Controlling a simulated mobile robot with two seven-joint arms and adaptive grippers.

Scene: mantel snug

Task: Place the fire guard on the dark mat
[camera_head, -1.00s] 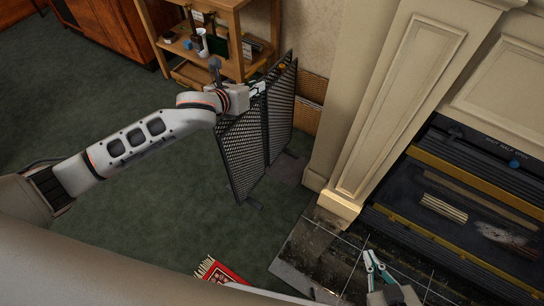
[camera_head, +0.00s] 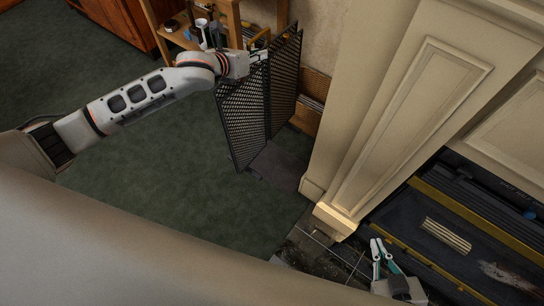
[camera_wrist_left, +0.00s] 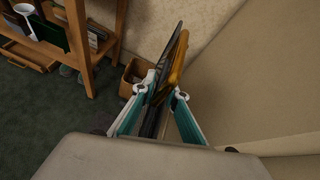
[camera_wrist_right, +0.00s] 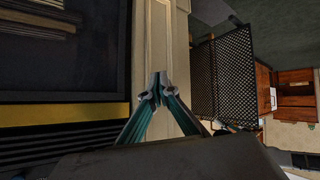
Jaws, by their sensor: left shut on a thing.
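The fire guard (camera_head: 242,118) is a black mesh folding screen, upright in front of the wall. My left gripper (camera_head: 262,56) is shut on its top edge; the left wrist view shows the fingers on either side of the guard's dark edge and an orange-yellow part (camera_wrist_left: 178,58). The dark mat (camera_head: 285,166) is a grey patch on the green carpet, partly hidden behind the guard. I cannot tell whether the guard's lower edge touches the mat or hangs above it. My right gripper (camera_head: 380,247) is empty by the hearth, its fingertips together in the right wrist view (camera_wrist_right: 159,92).
A wooden shelf unit (camera_head: 233,22) with small items stands behind the guard, close to my left gripper. The cream fireplace pillar (camera_head: 400,125) rises to the right. The green carpet (camera_head: 165,190) is open at the left.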

